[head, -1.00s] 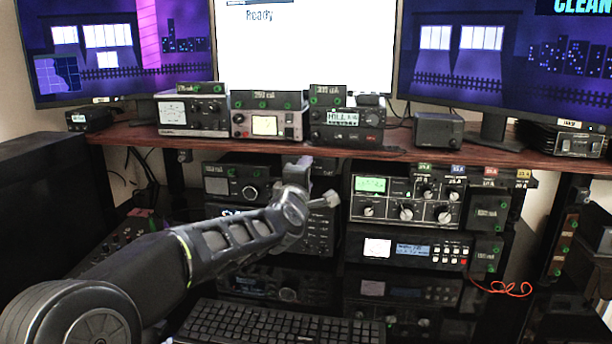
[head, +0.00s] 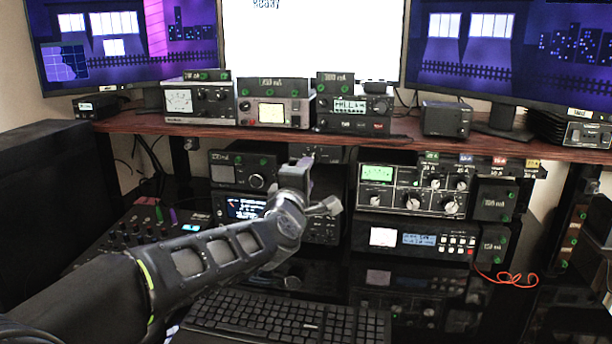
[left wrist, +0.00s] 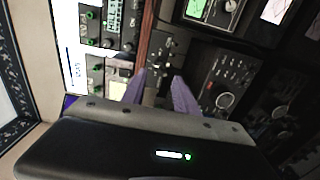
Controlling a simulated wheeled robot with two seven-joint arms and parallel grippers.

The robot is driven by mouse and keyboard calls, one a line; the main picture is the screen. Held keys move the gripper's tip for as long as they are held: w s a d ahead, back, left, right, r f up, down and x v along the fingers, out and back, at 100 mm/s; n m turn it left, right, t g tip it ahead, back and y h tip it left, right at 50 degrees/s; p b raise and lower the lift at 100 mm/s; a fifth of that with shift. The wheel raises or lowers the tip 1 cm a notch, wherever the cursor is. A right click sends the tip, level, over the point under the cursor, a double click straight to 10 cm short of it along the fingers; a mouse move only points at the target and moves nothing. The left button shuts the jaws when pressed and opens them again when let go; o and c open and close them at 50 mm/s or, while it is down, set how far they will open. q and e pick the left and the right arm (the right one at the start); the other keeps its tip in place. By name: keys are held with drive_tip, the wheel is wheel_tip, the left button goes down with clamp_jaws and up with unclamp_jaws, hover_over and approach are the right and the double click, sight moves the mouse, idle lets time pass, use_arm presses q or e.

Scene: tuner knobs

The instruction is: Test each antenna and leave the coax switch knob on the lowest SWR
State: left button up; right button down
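A radio tuner (head: 412,190) with a lit green meter (head: 376,172) and several white-pointer knobs sits under the shelf, right of centre. The meter also shows in the left wrist view (left wrist: 199,8). I cannot tell which knob is the coax switch, and readings are too small. My left gripper (head: 304,172) is raised left of the tuner, pointing at the rack. In the left wrist view its two fingers (left wrist: 160,88) are apart with nothing clearly between them; a small knobbed panel (left wrist: 168,52) is beyond. My right gripper is out of view.
A wooden shelf (head: 220,128) carries several radios and meters, with monitors behind. More rack units, including one with a blue display (head: 418,239), stand below. A keyboard (head: 290,318) lies in front.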

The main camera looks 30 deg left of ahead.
use_arm(q)
clamp_jaws()
idle(1.4)
